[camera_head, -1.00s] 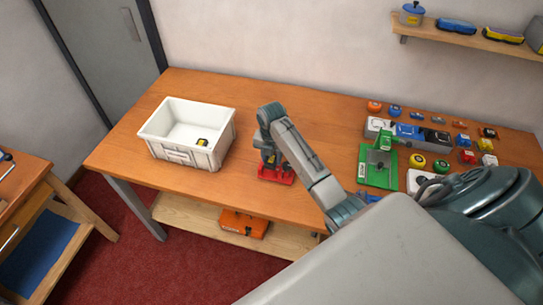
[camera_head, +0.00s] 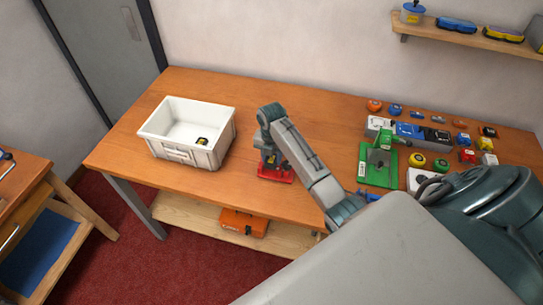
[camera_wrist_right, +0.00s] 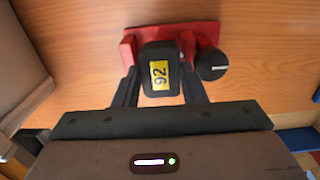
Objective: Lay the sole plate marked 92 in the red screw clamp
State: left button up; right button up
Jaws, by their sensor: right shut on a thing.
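The red screw clamp (camera_head: 275,172) stands on the wooden bench near its front edge, right of the white bin. In the right wrist view the red clamp (camera_wrist_right: 208,35) has a black knob at its right. The sole plate marked 92 (camera_wrist_right: 160,72) is dark with a yellow label. My right gripper (camera_wrist_right: 158,90) is shut on this plate, one finger on each side. The plate's far end is over or between the red jaws; I cannot tell whether it rests on the clamp. In the head view my right gripper (camera_head: 268,155) is at the clamp. My left gripper does not show.
A white bin (camera_head: 160,152) with a small dark and yellow item inside stands to the left. A green clamp (camera_head: 377,165) and many small coloured items stand to the right. An orange box (camera_head: 243,222) lies on the lower shelf. Bare bench lies between the bin and the red clamp.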

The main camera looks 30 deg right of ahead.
jog(key=shift+f, duration=0.1)
dwell(0.3)
jog(key=o, duration=0.9)
jog(key=shift+a, duration=0.1)
jog(key=shift+o, duration=1.3)
jog(key=shift+f, duration=0.1)
jog(key=shift+d+r, duration=0.2)
jog(key=shift+r, duration=0.85)
notch_tip(320, 180, up, 10)
jog(key=shift+f, duration=0.2)
